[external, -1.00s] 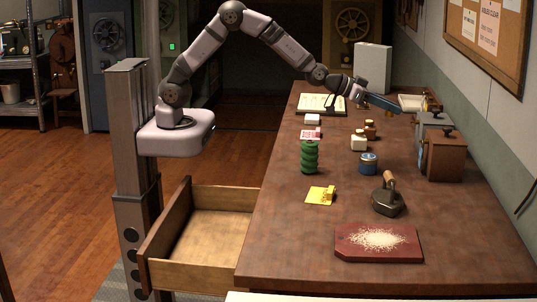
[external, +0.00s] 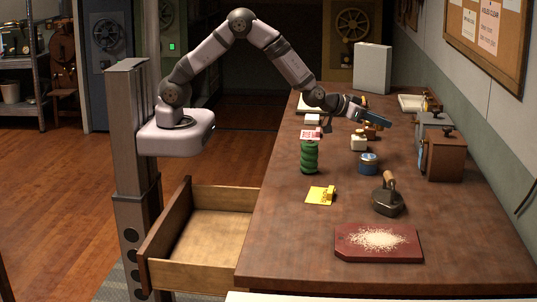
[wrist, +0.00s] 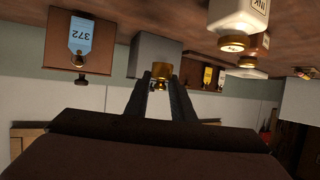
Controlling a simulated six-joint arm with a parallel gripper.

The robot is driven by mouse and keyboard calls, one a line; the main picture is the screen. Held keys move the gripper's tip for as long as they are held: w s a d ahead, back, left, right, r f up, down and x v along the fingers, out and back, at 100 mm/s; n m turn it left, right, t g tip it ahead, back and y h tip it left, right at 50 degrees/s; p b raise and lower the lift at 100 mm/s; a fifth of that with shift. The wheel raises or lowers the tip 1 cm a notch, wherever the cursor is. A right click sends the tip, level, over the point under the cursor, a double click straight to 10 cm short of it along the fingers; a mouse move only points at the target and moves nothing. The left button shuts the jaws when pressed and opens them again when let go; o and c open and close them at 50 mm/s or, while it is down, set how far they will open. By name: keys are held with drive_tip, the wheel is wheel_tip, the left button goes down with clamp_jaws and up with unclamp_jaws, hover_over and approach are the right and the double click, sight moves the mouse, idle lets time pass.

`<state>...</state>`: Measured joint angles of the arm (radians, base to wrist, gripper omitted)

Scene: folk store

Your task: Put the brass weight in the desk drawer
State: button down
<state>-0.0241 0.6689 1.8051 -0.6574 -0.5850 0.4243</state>
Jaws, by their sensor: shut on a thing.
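My gripper (external: 385,121) is above the far half of the desk, pointing right and slightly down. In the wrist view my gripper (wrist: 161,82) is shut on the brass weight (wrist: 162,70), a small gold-coloured piece between the fingertips. The weight is hard to make out in the external view. The desk drawer (external: 210,240) is pulled open at the desk's left side, well left of and nearer the camera than my gripper. Its bottom looks bare.
Boxes (external: 446,158) line the wall side.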

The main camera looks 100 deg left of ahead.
drive_tip(key=shift+f+p, duration=0.65)
drive_tip(key=shift+f, duration=3.8)
drive_tip(key=shift+f, duration=0.1)
drive_tip(key=shift+f, duration=0.15)
drive_tip(key=c, duration=1.5)
unclamp_jaws()
drive_tip(key=shift+r, duration=0.25)
drive_tip(key=shift+o, duration=0.2)
drive_tip(key=shift+b+v, duration=1.05)
drive_tip(key=shift+v, duration=4.95)
